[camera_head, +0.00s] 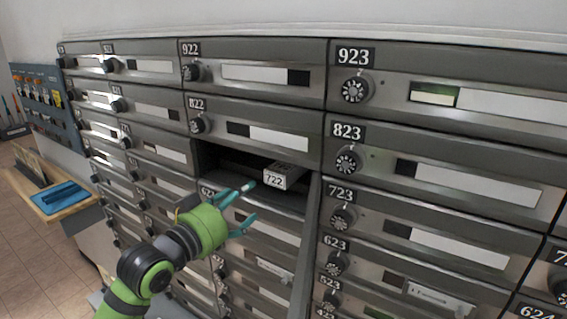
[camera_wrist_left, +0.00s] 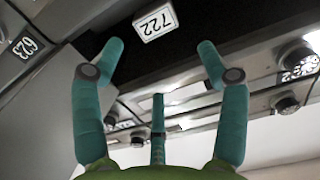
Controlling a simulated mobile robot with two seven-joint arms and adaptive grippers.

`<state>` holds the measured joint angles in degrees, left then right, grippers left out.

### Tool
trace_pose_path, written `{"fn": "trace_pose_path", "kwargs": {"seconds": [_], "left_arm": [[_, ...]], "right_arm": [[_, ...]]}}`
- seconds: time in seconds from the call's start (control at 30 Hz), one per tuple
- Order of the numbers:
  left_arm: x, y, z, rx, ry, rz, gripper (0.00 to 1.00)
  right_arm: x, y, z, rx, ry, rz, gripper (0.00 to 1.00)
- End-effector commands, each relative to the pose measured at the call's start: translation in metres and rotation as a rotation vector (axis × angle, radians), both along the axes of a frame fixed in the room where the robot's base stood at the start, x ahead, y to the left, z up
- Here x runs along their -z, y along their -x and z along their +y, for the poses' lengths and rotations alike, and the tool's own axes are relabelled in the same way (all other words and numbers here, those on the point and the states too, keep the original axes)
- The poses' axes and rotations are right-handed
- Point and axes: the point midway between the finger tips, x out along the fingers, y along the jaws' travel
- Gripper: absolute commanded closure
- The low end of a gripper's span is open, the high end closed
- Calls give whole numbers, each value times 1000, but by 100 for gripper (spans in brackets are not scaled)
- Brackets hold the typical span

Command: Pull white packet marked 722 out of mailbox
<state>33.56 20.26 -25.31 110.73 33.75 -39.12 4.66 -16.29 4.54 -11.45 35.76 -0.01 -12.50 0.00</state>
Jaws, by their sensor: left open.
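The white packet marked 722 (camera_head: 275,179) lies in an open mailbox slot (camera_head: 222,160) below door 822, its labelled end facing out. The packet also shows upside down in the left wrist view (camera_wrist_left: 155,22), above and between my fingers. My left gripper (camera_head: 247,204) is open and empty, with teal fingers, just left of and below the packet's end in the head view. The fingers do not touch the packet. In the left wrist view the left gripper (camera_wrist_left: 160,52) has its fingers spread wide. The rear of the packet is hidden inside the slot. My right gripper is not in view.
Closed metal mailbox doors with dial locks surround the slot, such as door 822 (camera_head: 258,125) above and door 723 (camera_head: 420,235) to the right. A wooden bench (camera_head: 66,195) with a blue tray (camera_head: 60,197) stands at the far left. Open floor shows at lower left.

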Motion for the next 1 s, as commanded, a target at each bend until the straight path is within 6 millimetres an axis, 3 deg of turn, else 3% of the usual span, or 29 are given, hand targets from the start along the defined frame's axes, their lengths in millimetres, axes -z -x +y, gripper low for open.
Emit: {"fn": "trace_pose_path", "kwargs": {"seconds": [0.4,0.77,1.0], "left_arm": [[2,-32,-24,1,2,0,26],[2,-67,-49,1,1,1,26],[1,-89,-65,0,0,0,26]], "right_arm": [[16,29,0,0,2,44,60],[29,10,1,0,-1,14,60],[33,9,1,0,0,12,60]]}}
